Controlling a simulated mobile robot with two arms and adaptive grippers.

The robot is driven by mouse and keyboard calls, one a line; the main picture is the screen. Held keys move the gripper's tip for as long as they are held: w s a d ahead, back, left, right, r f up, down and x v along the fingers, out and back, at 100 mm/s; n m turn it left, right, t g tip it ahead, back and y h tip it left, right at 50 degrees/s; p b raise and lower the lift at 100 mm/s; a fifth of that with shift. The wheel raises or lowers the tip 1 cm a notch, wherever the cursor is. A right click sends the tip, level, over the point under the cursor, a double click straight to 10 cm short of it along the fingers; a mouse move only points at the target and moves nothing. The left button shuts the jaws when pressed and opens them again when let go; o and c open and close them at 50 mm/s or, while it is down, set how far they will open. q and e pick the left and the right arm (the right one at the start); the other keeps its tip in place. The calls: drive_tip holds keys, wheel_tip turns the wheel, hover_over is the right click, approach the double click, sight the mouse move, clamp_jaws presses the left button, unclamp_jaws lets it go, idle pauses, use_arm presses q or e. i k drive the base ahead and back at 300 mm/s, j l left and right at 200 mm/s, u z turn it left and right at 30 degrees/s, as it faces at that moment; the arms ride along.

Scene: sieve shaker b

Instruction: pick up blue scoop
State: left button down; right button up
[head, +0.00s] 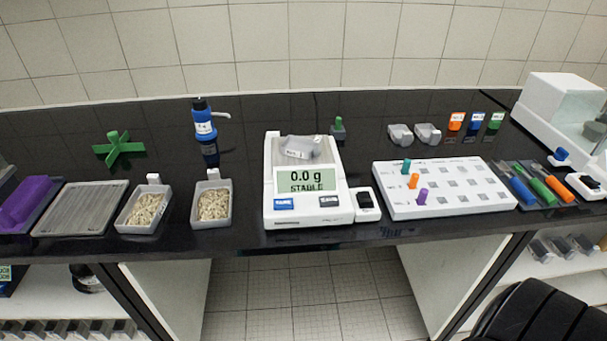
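A blue-handled tool (522,190), which looks like the blue scoop, lies on a dark holder at the right end of the black bench. It is the leftmost of three similar tools. A green-handled one (543,188) and an orange-handled one (560,187) lie beside it on its right. The shape of its far end is too small to tell. Neither of my grippers shows in the head view.
Left of the tools is a white rack (445,205) with coloured pegs. A balance (305,212) reading 0.0 g stands mid-bench. A white machine (560,110) stands behind the tools at right. A black chair (545,315) is below the bench's right front.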

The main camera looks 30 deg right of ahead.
sight(513, 180)
drive_tip(key=z, duration=1.9)
